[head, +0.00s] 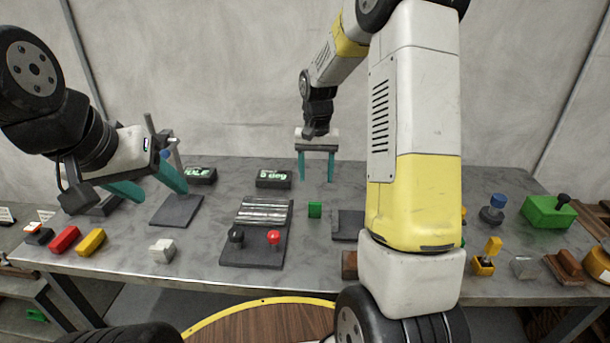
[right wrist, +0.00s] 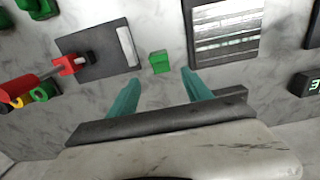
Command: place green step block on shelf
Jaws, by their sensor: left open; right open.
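The small green step block (head: 315,209) stands on the grey table just right of the ridged dark fixture. In the right wrist view the green step block (right wrist: 159,62) shows a notched side and lies just beyond my fingertips, centred between them. My right gripper (head: 316,178) points down, open and empty, above and behind the block; its teal fingers also show in the right wrist view (right wrist: 160,78). My left gripper (head: 162,194) is open and empty at the left, over the table near a dark plate. I cannot tell which thing is the shelf.
The dark fixture (head: 240,250) has silver ridges, a black knob and a red knob (head: 273,238). A dark plate (head: 177,210) lies at the left, with a white block (head: 162,250) in front. Red (head: 64,240) and yellow (head: 91,242) blocks lie at front left. My right arm hides part of the table.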

